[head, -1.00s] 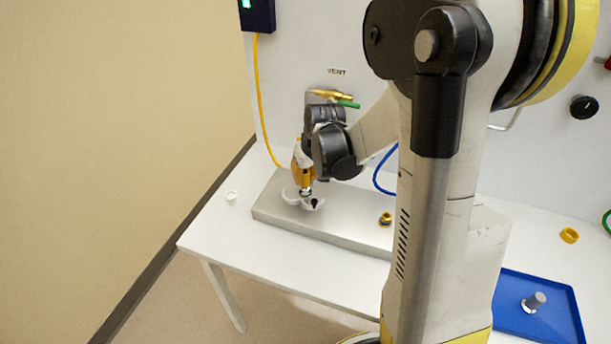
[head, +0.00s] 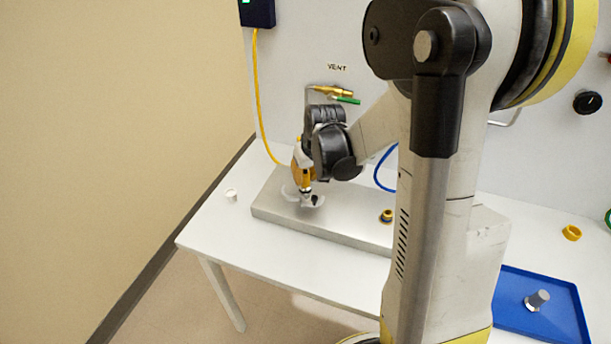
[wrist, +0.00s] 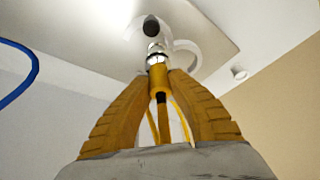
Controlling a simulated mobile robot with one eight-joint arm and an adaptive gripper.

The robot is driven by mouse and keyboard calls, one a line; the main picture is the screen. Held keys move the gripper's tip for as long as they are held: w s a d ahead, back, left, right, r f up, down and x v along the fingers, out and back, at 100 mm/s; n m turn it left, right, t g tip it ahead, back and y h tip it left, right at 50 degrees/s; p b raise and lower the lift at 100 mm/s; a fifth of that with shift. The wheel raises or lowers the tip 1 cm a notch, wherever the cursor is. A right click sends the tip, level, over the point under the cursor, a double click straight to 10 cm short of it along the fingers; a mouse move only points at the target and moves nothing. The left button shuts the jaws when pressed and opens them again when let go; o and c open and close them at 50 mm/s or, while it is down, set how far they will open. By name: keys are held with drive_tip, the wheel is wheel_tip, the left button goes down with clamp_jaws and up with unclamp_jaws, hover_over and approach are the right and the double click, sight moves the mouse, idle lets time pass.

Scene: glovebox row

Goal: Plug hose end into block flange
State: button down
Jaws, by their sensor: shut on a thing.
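My gripper (head: 304,170) is at the left end of the metal block (head: 345,228), pointing down. In the wrist view its yellow fingers (wrist: 159,85) are shut on the hose end (wrist: 158,72), which has a yellow body and a bright metal tip. The tip points at the block flange (wrist: 133,31), a pale fitting with a dark round opening. Pale curved arms spread beside it, and they also show in the head view (head: 290,192). The tip looks just short of the dark opening; I cannot tell whether it touches the flange.
A white cap (head: 231,195) stands on the table left of the block. A second fitting (head: 386,215) sits farther right on the block. A yellow ring (head: 571,233) and a blue tray (head: 515,323) lie at right. A blue hose (head: 379,178) hangs behind the block.

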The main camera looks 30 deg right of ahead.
drive_tip(key=shift+f+b, duration=0.35)
drive_tip(key=shift+f, duration=0.1)
drive_tip(key=c, duration=1.3)
unclamp_jaws()
drive_tip(key=v, duration=1.2)
drive_tip(key=s+a+t, duration=0.1)
drive_tip(key=s+a, duration=0.3)
drive_tip(key=a, duration=0.1)
drive_tip(key=s+a+n+t+b, duration=0.1)
drive_tip(key=s+a, duration=0.4)
drive_tip(key=s+a+r+t, duration=0.1)
drive_tip(key=s+a, duration=0.3)
drive_tip(key=a, duration=0.1)
drive_tip(key=shift+s+y+b, duration=0.25)
drive_tip(key=shift+y+b, duration=0.05)
drive_tip(key=shift+b, duration=0.05)
